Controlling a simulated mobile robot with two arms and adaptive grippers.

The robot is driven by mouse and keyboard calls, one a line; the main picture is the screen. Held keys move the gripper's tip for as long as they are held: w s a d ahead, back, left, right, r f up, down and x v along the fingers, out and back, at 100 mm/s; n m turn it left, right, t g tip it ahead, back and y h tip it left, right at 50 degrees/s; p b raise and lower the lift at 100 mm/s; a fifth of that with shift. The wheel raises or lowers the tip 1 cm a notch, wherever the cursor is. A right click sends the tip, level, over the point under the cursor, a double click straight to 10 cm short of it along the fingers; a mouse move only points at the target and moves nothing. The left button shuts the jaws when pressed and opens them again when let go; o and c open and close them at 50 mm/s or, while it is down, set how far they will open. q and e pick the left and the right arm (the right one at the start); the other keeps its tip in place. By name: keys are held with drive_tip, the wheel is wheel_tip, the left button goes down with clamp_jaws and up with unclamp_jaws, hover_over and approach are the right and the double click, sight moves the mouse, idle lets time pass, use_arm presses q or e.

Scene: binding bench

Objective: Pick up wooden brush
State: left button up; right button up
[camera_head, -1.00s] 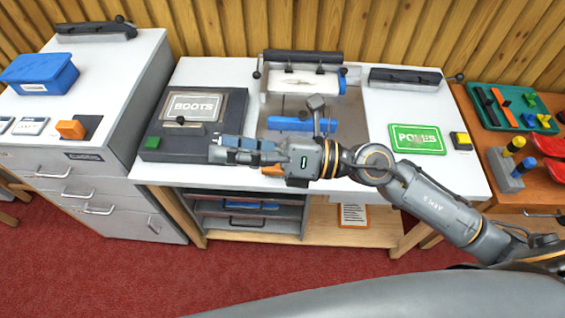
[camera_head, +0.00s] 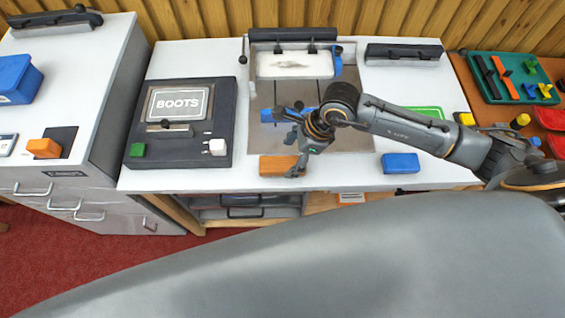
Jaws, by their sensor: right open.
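An orange-brown wooden block, which looks like the wooden brush (camera_head: 276,166), lies near the front edge of the white bench. My right gripper (camera_head: 297,171) points down at its right end, with the jaws open. The fingers overlap that end in the picture and hide part of it. I cannot tell whether they touch it or hang just above it. My left gripper is not in view.
A blue block (camera_head: 400,163) lies to the right near the front edge. A dark BOOTS panel (camera_head: 222,120) stands to the left. A blue bar (camera_head: 268,115) and a clamp frame (camera_head: 292,36) are behind. A green card (camera_head: 424,111) is partly behind my arm.

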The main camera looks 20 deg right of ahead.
sight(284, 164)
drive_tip(key=p+x, duration=0.1)
drive_tip(key=x, duration=0.2)
drive_tip(key=shift+d, duration=0.1)
drive_tip(key=p+x, duration=0.1)
drive_tip(key=x, duration=0.1)
drive_tip(key=shift+w+f, duration=0.1)
drive_tip(key=shift+f, duration=0.75)
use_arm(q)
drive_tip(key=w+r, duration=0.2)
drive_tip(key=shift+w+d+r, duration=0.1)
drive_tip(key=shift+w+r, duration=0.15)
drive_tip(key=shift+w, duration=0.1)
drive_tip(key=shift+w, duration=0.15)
use_arm(e)
drive_tip(key=shift+w, duration=0.1)
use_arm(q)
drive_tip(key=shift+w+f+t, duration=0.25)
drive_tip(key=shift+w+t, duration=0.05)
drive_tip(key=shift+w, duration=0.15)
use_arm(e)
drive_tip(key=shift+f, duration=0.25)
drive_tip(key=c, duration=1.3)
